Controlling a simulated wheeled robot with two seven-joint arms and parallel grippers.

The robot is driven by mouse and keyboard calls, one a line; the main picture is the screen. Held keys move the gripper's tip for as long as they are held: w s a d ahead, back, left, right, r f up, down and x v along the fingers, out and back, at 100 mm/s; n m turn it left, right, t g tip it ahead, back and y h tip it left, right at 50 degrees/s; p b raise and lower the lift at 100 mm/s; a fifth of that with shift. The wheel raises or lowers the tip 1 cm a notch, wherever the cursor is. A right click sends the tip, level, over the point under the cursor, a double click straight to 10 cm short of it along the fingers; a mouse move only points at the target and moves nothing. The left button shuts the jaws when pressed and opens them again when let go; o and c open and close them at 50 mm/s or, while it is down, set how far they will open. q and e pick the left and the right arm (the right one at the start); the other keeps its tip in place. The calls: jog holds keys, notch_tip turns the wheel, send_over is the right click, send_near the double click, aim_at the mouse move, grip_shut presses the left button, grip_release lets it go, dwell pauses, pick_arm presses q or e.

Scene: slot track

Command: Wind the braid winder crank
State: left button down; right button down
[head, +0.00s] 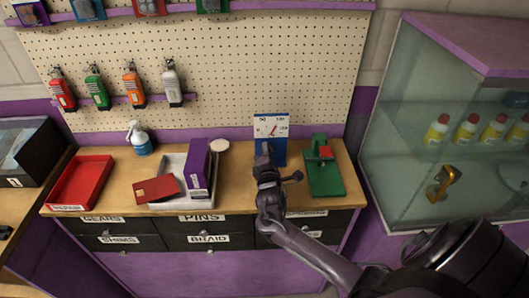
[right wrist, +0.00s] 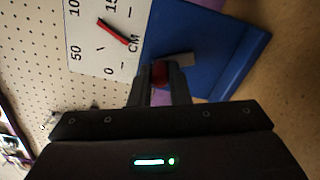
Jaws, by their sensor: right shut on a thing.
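The braid winder (head: 280,150) stands on the workbench with a blue body and a white dial (head: 270,125) on top. In the right wrist view the winder's blue body (right wrist: 220,45) fills the upper right. Its white dial (right wrist: 90,30) shows a red pointer and a CM scale. The crank's grey arm (right wrist: 178,60) crosses the blue face, and its red knob (right wrist: 159,73) sits between my fingers. My right gripper (head: 265,154) is shut on this knob; it also shows in the right wrist view (right wrist: 160,88). It hides most of the crank in the head view. My left gripper is not in view.
A green device (head: 325,178) stands close right of the winder. A glass cabinet (head: 400,150) stands right.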

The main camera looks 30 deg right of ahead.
jog(key=m, duration=0.2)
jog(key=d+m, duration=0.1)
jog(key=m, duration=0.2)
jog(key=shift+s+d+r+m, duration=0.2)
jog(key=shift+s+r+m, duration=0.1)
jog(key=shift+s, duration=0.1)
dwell(0.4)
jog(key=c, duration=1.4)
grip_release()
jog(key=shift+o, duration=0.2)
jog(key=b+v, duration=0.1)
jog(key=v, duration=0.5)
jog(key=shift+s+a+f+b, duration=0.15)
jog(key=shift+s+b, duration=0.2)
jog(key=shift+s+a, duration=0.25)
jog(key=shift+s, duration=0.2)
